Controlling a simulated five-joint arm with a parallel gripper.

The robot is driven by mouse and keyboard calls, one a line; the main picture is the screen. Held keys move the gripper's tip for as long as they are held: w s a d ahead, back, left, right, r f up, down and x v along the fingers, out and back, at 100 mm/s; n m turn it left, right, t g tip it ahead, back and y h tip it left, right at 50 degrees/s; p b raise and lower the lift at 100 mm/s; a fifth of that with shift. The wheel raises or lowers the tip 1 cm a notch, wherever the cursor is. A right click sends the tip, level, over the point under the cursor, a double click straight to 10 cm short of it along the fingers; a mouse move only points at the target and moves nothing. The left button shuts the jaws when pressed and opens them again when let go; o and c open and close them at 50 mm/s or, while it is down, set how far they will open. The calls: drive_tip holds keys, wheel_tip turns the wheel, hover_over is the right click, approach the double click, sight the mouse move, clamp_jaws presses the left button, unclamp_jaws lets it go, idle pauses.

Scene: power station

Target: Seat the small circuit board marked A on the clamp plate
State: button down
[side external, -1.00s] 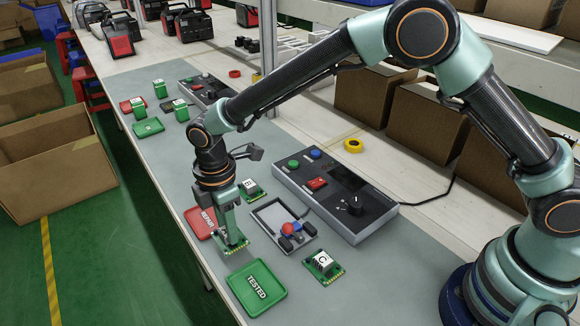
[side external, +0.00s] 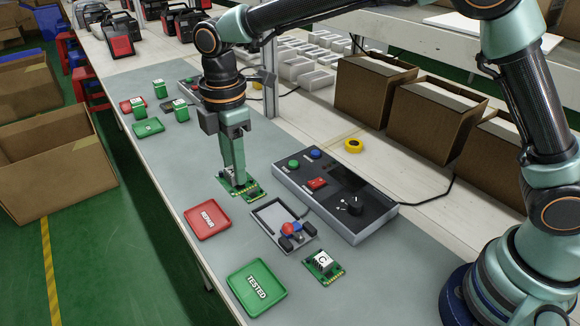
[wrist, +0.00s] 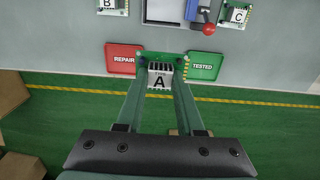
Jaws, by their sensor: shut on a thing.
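My gripper (side external: 238,184) is shut on the small green circuit board A (wrist: 159,82), holding it by its sides between the fingers. In the wrist view, the white label A faces the camera. In the side view, the held board shows at the fingertips and overlaps board B, so its exact height is hard to tell. The clamp plate (side external: 268,216) is to the lower right of my gripper in the side view, a grey plate with black clamps and a red knob (side external: 288,229). Its bay looks empty. In the wrist view, the plate (wrist: 164,10) is cut off at the top edge.
Board B (side external: 257,193) is partly hidden behind my gripper; board C (side external: 323,265) lies right of the plate. The red REPAIR tray (side external: 208,220) and green TESTED tray (side external: 256,287) lie near the front edge. A control box (side external: 335,197) stands behind the plate.

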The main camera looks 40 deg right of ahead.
drive_tip(key=shift+d+f, duration=1.35)
drive_tip(key=shift+f, duration=0.95)
drive_tip(key=shift+d+f, duration=1.4)
drive_tip(key=shift+f, duration=0.85)
drive_tip(key=shift+d+f, duration=1.35)
drive_tip(key=shift+f, duration=0.95)
drive_tip(key=shift+f, duration=0.55)
drive_tip(key=shift+c, duration=2.3)
unclamp_jaws()
